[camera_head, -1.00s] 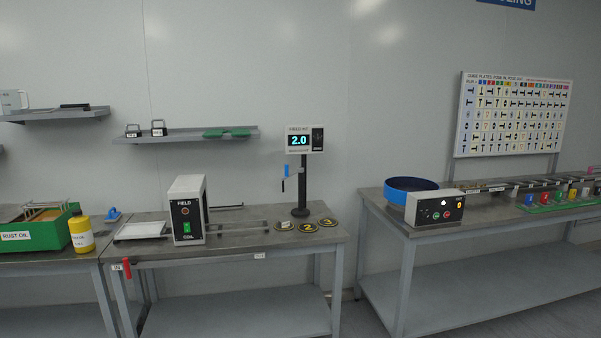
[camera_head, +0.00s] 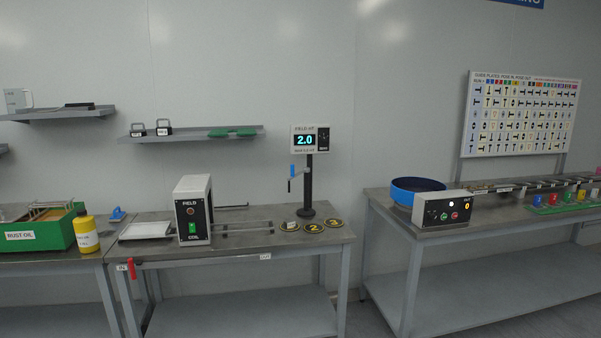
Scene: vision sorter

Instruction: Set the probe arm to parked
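A black post (camera_head: 308,190) stands on the middle table and carries a display box (camera_head: 310,139) that reads 2.0. A small arm with a blue grip (camera_head: 292,171) sticks out to the left of the post, below the display; it looks like the probe arm. Its lower end hangs above the table, and any position marking on it is too small to read. My gripper is not in view.
The field coil box (camera_head: 193,211), a white tray (camera_head: 146,230) and numbered discs (camera_head: 312,227) share the middle table (camera_head: 240,242). A control box (camera_head: 444,209) and blue bowl (camera_head: 418,188) stand on the right table. A gap separates these tables.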

